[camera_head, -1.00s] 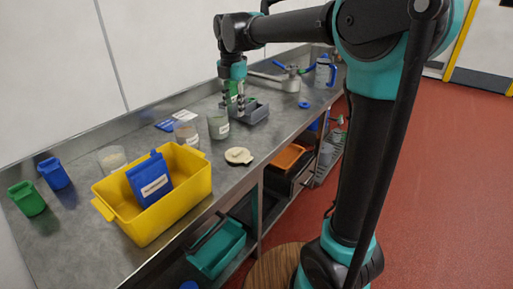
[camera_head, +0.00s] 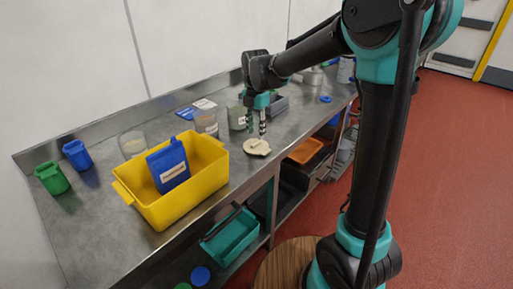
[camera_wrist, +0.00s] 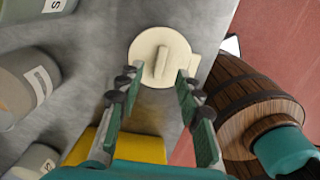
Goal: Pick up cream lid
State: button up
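The cream lid (camera_head: 257,147) lies flat on the steel counter near its front edge, right of the yellow bin. It is round with a raised bar across the top and a tab at one side. In the wrist view the lid (camera_wrist: 160,56) is ahead of the fingertips, with its raised bar between the lines of the fingers. My gripper (camera_head: 257,130) points down just above the lid. In the wrist view my gripper (camera_wrist: 158,84) is open, with nothing between its fingers. I cannot tell the exact height of the fingertips above the lid.
The yellow bin (camera_head: 190,207) with a blue container (camera_head: 168,165) stands to the left. A blue lid (camera_head: 325,99) lies farther right. The counter's front edge is close to the cream lid.

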aim_at(256, 142)
notch_tip(256, 142, down, 4)
jog(key=shift+f, duration=0.15)
jog(key=shift+s, duration=0.1)
grip_shut()
